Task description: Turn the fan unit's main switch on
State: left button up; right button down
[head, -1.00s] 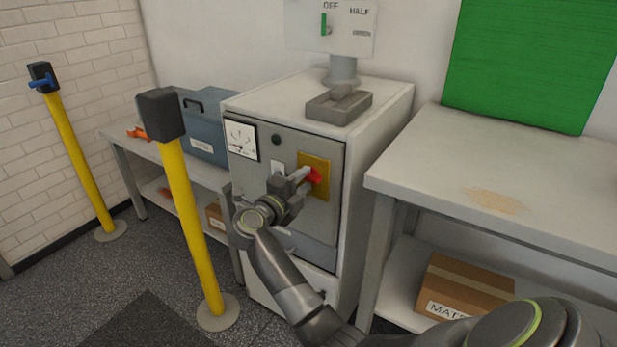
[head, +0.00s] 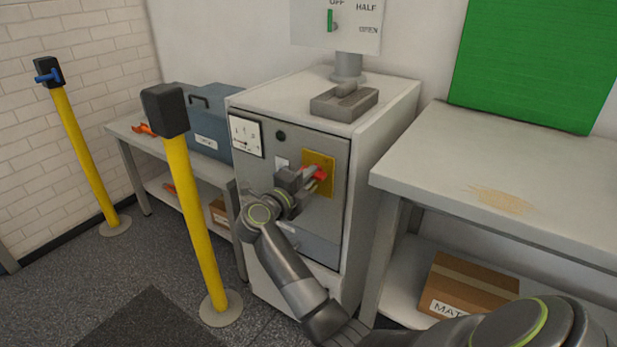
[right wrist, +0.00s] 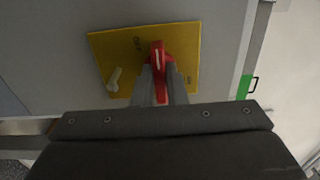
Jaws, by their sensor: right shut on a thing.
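The fan unit is a grey-white cabinet (head: 382,130) with a grey front panel. Its main switch is a red handle (head: 318,172) on a yellow plate (head: 325,187). My right gripper (head: 312,177) is at the plate, shut on the red handle. In the right wrist view, the two fingers (right wrist: 160,88) are on either side of the red handle (right wrist: 158,57), in front of the yellow plate (right wrist: 110,50). A pale pointer mark (right wrist: 114,80) shows on the plate; the lettering is too blurred to read fully. My left gripper is not in view.
A dial gauge (head: 246,136) and a dark round lamp (head: 281,136) are on the panel. A yellow post (head: 194,225) stands in front on the left. A table (head: 520,165) stands close on the right. A duct with an OFF/HALF/OPEN plate (head: 360,40) rises above the cabinet.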

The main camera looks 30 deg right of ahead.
jog(key=shift+m, duration=0.3)
jog(key=shift+f+m, duration=0.1)
jog(key=shift+m, duration=0.9)
jog(key=shift+m+b, duration=0.45)
jog(key=shift+m, duration=0.55)
jog(key=m+b, duration=0.1)
jog(key=m, duration=0.2)
jog(key=shift+f+m, duration=0.1)
jog(key=shift+m, duration=0.2)
jog(key=m+b, duration=0.2)
jog(key=shift+m, duration=0.3)
jog(key=m+b, duration=0.1)
jog(key=m, duration=0.1)
jog(key=shift+m+b, duration=1.15)
jog(key=shift+m, duration=0.35)
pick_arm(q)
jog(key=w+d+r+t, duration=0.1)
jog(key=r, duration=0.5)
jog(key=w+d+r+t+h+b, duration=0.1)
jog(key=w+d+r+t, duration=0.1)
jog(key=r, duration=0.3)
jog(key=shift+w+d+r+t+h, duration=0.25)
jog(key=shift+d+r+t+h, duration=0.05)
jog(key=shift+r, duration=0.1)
pick_arm(e)
jog(key=shift+m, duration=1.1)
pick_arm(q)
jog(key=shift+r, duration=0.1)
